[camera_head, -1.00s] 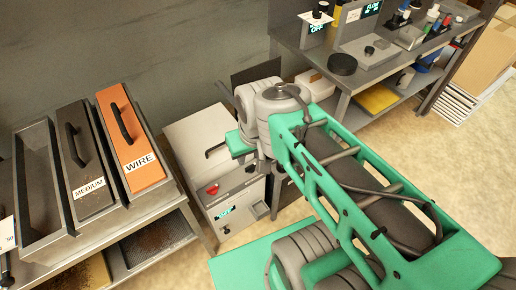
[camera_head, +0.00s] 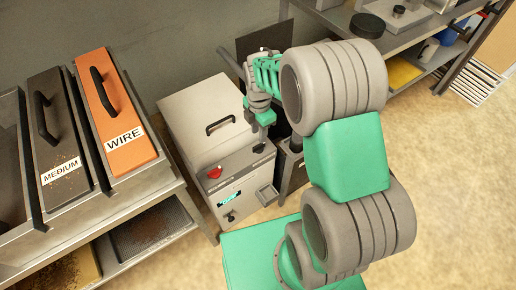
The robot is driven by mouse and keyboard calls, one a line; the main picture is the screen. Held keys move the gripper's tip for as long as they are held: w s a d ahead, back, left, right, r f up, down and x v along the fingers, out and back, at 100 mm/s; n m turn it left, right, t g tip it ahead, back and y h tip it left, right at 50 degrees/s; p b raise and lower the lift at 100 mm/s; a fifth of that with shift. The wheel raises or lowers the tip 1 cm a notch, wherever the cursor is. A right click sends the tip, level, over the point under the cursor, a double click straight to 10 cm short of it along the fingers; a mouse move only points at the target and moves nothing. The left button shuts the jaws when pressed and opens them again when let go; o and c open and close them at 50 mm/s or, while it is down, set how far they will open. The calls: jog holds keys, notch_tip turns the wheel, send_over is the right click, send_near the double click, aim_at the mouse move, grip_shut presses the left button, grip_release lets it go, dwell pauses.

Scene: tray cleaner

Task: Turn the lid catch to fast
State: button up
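The tray cleaner is a grey box (camera_head: 225,165) on the floor, its lid (camera_head: 200,103) down with a dark handle (camera_head: 220,125) on top. A small dark part (camera_head: 259,148) at the front right of the lid edge may be the catch; its setting is too small to read. My gripper (camera_head: 262,134) points down just above that part, at the right of the lid. I cannot tell whether it touches it or whether the fingers are open. The front has a red knob (camera_head: 214,172), a small lit display (camera_head: 229,197) and a dark knob (camera_head: 230,216).
A rack on the left holds a MEDIUM cassette (camera_head: 60,140) and an orange WIRE cassette (camera_head: 113,115). A bench (camera_head: 330,20) stands at the back right. My arm covers much of the middle. Floor (camera_head: 440,170) at the right is clear.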

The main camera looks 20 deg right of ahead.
aim_at(259, 145)
notch_tip(259, 145, down, 7)
jog(key=shift+f+b, duration=0.1)
jog(key=shift+b, duration=0.35)
jog(key=shift+c, duration=0.4)
grip_shut()
jog(key=shift+s, duration=0.1)
jog(key=shift+a, duration=0.15)
